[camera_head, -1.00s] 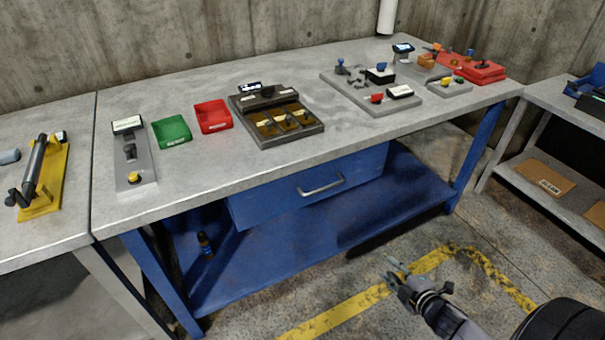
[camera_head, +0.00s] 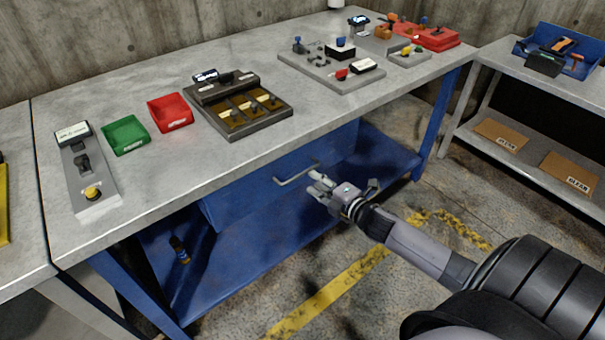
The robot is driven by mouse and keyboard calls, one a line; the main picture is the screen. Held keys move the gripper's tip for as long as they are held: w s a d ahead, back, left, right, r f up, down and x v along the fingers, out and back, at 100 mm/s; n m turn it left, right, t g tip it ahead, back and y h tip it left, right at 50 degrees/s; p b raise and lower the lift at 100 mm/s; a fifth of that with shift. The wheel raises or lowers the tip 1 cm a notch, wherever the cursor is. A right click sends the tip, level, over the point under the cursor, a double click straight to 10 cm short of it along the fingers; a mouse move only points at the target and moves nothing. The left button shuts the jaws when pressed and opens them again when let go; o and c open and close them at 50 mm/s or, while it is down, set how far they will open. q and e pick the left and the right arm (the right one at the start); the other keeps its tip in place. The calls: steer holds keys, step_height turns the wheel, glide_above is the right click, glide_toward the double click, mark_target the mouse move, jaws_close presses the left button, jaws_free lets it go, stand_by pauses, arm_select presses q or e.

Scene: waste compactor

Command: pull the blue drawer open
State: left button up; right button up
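The blue drawer (camera_head: 245,190) hangs under the grey-topped workbench and looks closed. Its light metal handle (camera_head: 292,176) is on the front face. My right gripper (camera_head: 314,184) reaches in from the lower right, with its fingers pointing at the right end of the handle. The fingers look spread apart with nothing between them. They look very near the handle, but I cannot tell whether they touch it. My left gripper is not in view.
The bench top (camera_head: 150,190) carries a green tray (camera_head: 126,135), a red tray (camera_head: 170,112), a control box and several devices. A blue lower shelf (camera_head: 240,262) holds a small bottle (camera_head: 180,250). A side table (camera_head: 560,100) stands at the right.

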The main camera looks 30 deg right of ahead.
mark_target(303, 172)
steer(key=x, duration=0.7)
steer(key=shift+a, duration=0.1)
steer(key=shift+c, duration=0.2)
jaws_close()
stand_by(0.5)
